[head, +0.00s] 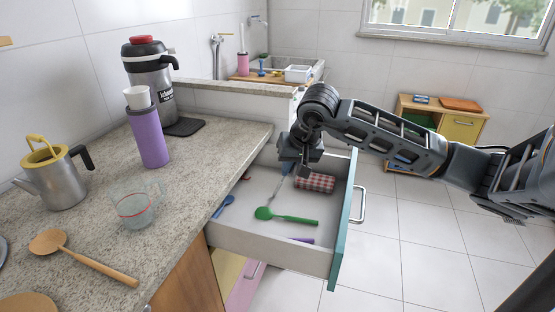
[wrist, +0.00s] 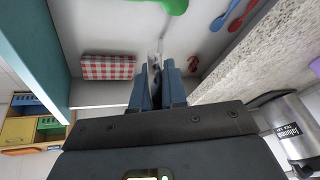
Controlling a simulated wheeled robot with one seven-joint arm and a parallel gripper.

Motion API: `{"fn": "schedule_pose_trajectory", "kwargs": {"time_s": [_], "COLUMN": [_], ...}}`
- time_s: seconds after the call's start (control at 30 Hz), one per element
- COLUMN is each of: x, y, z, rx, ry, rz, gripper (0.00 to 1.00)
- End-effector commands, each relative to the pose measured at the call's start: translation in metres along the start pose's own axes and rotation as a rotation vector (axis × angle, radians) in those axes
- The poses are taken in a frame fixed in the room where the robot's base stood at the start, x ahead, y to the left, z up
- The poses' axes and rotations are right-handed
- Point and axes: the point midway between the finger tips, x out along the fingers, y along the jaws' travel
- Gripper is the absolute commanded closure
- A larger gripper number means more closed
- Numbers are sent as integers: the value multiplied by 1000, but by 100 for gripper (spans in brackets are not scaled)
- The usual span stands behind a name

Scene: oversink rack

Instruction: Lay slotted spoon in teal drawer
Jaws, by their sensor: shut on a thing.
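The teal drawer (head: 343,225) is open beside the counter, with a pale interior and a teal front; the front also shows in the wrist view (wrist: 52,45). My gripper (head: 292,166) is over the far part of the drawer, pointing down. It is shut on a thin grey utensil (head: 283,184), which seems to be the slotted spoon and hangs down towards the drawer floor. In the wrist view its pale grey part (wrist: 155,53) shows between my fingertips (wrist: 159,66). Its slots cannot be made out, nor whether it touches the floor.
In the drawer lie a green spoon (head: 287,216), a blue spoon (head: 223,206), a purple utensil (head: 301,240) and a red checked cloth (head: 315,182). The counter holds a kettle (head: 58,180), purple bottle (head: 148,135), glass cup (head: 137,210) and wooden spoon (head: 82,257). Some drawer floor is bare.

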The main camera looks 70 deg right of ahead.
Motion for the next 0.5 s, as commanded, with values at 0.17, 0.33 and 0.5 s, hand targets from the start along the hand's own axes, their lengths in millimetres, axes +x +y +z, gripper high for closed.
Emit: {"fn": "schedule_pose_trajectory", "kwargs": {"time_s": [0.17, 0.33, 0.5], "x": [-2, -2, 1], "y": [5, 5, 5], "z": [7, 7, 8], "rx": [2, 1, 1], "ry": [2, 2, 2], "rz": [-1, -1, -1], "gripper": [100, 100, 100]}}
